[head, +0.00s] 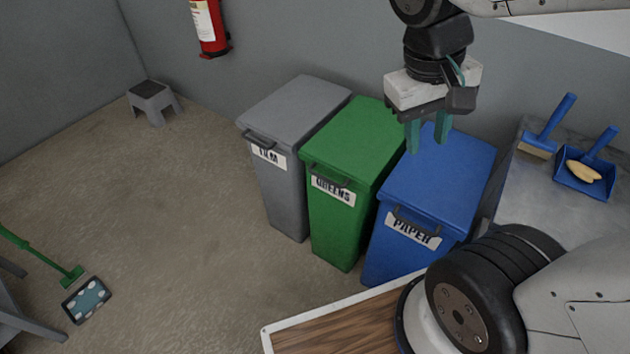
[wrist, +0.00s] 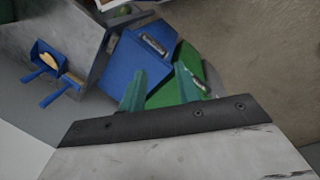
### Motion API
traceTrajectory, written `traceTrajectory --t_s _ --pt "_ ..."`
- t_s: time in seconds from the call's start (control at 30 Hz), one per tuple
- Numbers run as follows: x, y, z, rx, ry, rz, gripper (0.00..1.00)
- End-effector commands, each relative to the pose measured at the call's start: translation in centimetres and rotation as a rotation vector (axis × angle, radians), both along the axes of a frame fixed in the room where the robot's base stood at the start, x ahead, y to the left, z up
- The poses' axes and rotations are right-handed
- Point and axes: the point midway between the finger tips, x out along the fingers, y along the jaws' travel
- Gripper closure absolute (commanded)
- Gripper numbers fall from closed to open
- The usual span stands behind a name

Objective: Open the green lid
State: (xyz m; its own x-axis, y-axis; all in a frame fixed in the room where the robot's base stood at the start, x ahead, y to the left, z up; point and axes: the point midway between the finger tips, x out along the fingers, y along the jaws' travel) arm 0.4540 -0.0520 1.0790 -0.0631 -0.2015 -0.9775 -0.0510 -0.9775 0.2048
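The green bin stands between a grey and a blue bin, and its green lid (head: 354,138) is closed, with a dark handle (head: 327,174) at the front edge above a label that seems to read "GREENS". In the wrist view the green lid (wrist: 163,97) shows partly behind the fingers. My gripper (head: 428,145) hangs above the bins, fingers pointing down, in front of the blue lid's back left part in the head view. Its two teal fingers are apart with nothing between them, also in the wrist view (wrist: 160,82). It appears clear of the lids.
The blue PAPER bin (head: 440,180) and the grey bin (head: 295,110) flank the green one closely. A grey table (head: 540,195) with a blue brush (head: 550,125) and blue dustpan (head: 585,172) is at right. Open floor (head: 180,220) lies left, with a stool (head: 152,98) behind.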

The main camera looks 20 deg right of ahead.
Motion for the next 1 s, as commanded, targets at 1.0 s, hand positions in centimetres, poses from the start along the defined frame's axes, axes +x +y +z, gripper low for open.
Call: traceTrajectory --t_s 1.0 --pt "22.0 7.6 -27.0 -1.103 -0.184 0.449 0.68"
